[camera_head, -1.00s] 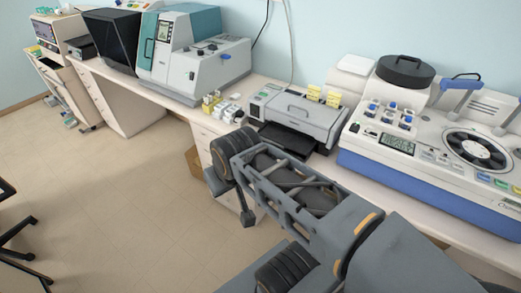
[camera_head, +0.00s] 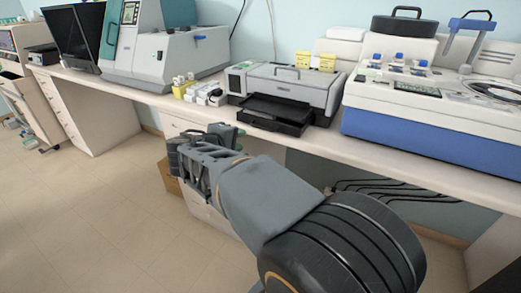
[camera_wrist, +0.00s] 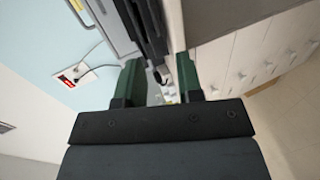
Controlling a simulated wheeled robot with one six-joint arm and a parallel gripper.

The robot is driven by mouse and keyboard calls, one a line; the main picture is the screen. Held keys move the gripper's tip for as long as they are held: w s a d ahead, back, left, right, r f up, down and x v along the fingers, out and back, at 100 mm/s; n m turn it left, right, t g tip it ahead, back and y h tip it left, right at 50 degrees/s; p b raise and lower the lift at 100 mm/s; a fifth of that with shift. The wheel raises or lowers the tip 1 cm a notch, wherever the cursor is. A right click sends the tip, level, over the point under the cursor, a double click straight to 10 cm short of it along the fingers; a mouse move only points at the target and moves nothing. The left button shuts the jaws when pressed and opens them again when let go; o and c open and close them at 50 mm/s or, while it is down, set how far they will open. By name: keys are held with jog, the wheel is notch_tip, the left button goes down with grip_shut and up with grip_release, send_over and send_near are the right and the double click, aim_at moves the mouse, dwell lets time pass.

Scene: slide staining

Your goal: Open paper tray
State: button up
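The grey printer (camera_head: 290,88) stands on the counter, with its black paper tray (camera_head: 272,115) jutting from the lower front. My gripper (camera_head: 229,133) is in front of the counter edge, below and left of the tray in the head view, partly hidden by my own wrist. In the wrist view the two green fingers of my gripper (camera_wrist: 160,82) are spread apart with nothing held between them. A black part, apparently the tray (camera_wrist: 150,28), lies beyond the fingertips. I cannot tell the exact gap between fingers and tray.
The long white counter (camera_head: 330,137) carries small yellow and white boxes (camera_head: 200,92) left of the printer and a blue-and-white machine (camera_head: 415,125) to its right. A teal-grey machine (camera_head: 170,60) stands further left. Drawers are below, with open floor in front.

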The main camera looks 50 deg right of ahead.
aim_at(261, 127)
jog(key=shift+n+h, duration=0.3)
jog(key=shift+h, duration=0.5)
jog(key=b+x, duration=0.1)
jog(key=x, duration=0.4)
jog(key=b+x, duration=0.1)
jog(key=x, duration=0.4)
jog(key=w+f+b+x, duration=0.1)
jog(key=x, duration=0.4)
jog(key=shift+w+d, duration=0.1)
jog(key=shift+w, duration=0.05)
grip_shut()
